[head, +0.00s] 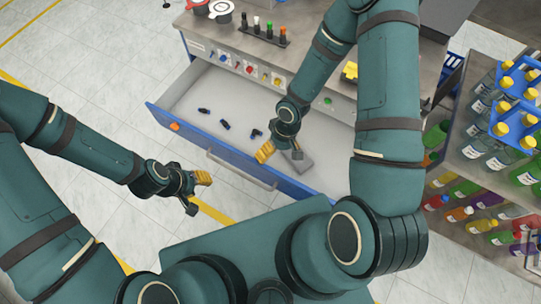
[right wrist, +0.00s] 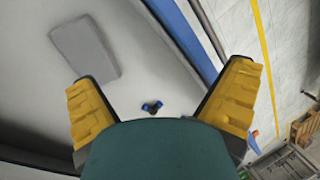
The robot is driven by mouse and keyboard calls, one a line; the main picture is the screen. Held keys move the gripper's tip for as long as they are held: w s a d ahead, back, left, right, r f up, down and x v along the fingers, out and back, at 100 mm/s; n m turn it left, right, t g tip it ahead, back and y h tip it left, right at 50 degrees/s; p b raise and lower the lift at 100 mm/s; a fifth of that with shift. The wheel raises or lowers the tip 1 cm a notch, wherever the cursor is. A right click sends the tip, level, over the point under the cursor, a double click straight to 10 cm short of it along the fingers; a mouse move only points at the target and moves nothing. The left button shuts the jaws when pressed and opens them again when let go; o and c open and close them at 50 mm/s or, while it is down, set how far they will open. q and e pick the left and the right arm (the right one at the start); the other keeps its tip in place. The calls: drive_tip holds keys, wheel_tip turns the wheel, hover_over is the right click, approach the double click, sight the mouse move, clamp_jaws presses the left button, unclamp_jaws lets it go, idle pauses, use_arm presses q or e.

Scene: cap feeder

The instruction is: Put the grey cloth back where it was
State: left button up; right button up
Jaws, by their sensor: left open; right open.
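The grey cloth (head: 304,164) lies flat on the floor of the open drawer (head: 180,102), towards its right part. In the right wrist view the cloth (right wrist: 84,50) is a flat grey rectangle with rounded corners, lying beyond the left finger. My right gripper (head: 281,154) is open and empty over the drawer, next to the cloth. Its two yellow-padded fingers are spread wide in the right wrist view (right wrist: 160,90). My left gripper (head: 198,193) is open and empty over the tiled floor, in front of the drawer.
Several small dark fittings (head: 224,124) lie in the drawer; a blue-ended one (right wrist: 152,107) shows between my right fingers. The drawer's front has a handle (head: 240,169). A shelf of bottles (head: 486,150) stands at right. The bench top above holds small items. Floor at left is clear.

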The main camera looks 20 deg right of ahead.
drive_tip(key=s+a+r+m+t+y, duration=0.1)
drive_tip(key=s+a+r+m+t, duration=0.2)
drive_tip(key=a, duration=0.2)
drive_tip(key=shift+a+m, duration=0.15)
drive_tip(key=shift+m, duration=0.25)
idle(1.1)
